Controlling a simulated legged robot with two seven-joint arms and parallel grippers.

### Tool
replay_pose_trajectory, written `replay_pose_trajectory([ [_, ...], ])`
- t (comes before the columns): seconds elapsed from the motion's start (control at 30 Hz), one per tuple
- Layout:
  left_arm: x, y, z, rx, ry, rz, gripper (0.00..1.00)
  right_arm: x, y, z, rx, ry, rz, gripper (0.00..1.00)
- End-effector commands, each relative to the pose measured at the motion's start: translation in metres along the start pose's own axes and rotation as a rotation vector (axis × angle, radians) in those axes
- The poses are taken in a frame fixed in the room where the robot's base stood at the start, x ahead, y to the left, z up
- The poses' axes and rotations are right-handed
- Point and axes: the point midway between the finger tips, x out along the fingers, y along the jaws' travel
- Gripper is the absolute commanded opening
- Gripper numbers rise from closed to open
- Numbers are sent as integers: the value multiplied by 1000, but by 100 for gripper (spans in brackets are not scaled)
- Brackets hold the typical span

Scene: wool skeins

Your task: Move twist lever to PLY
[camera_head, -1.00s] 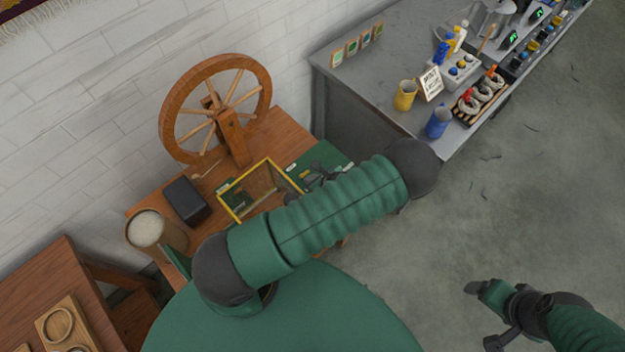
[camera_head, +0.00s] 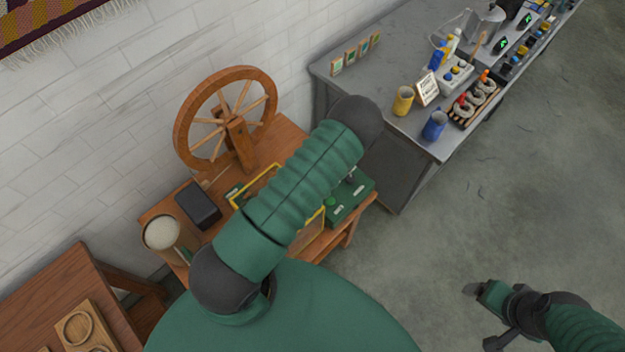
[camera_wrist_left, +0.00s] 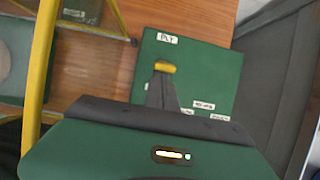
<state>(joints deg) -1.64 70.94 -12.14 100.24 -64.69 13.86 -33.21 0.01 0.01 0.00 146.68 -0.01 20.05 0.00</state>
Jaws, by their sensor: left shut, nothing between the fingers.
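The green twist box (camera_head: 350,196) sits on the right end of the wooden table, partly behind my left arm in the head view. In the left wrist view the same box (camera_wrist_left: 212,75) bears a white PLY label (camera_wrist_left: 167,39) at its far edge, and other white labels nearer me. A yellow lever tip (camera_wrist_left: 165,67) shows just below the PLY label. My left gripper (camera_wrist_left: 161,84) is shut and empty, its dark fingers at the yellow tip; I cannot tell whether they touch. The lever's lower part is hidden. My right gripper (camera_head: 480,315) hangs over the floor, far from the box.
A spinning wheel (camera_head: 225,118) stands at the back of the table. A yellow-edged frame (camera_head: 262,182) stands left of the box, partly behind my arm. A black block (camera_head: 198,204) and a round tub (camera_head: 163,234) are further left. A grey bench (camera_head: 385,130) is to the right.

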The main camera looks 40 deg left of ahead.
Motion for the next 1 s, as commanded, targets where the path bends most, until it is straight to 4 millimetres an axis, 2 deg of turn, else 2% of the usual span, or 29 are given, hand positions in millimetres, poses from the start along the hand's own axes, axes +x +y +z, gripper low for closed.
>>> replay_pose_trajectory([
  [0.03, -7, -1, 10, -16, 41, 2, 0, -15, 0, -4, 0, 0, 0, 79],
  [0.1, -7, -3, 12, -16, 101, 2, 0, -22, 0, -5, 0, 0, 0, 79],
  [0.33, -3, -4, 18, -16, 272, 2, 0, -33, 0, -8, 0, 0, 0, 79],
  [0.67, -4, -4, 17, 1, 270, 1, 0, -33, 0, -8, 0, 0, 0, 79],
  [1.0, -16, -3, 25, 1, 271, 2, 0, -44, 0, -10, 0, 0, 0, 79],
])
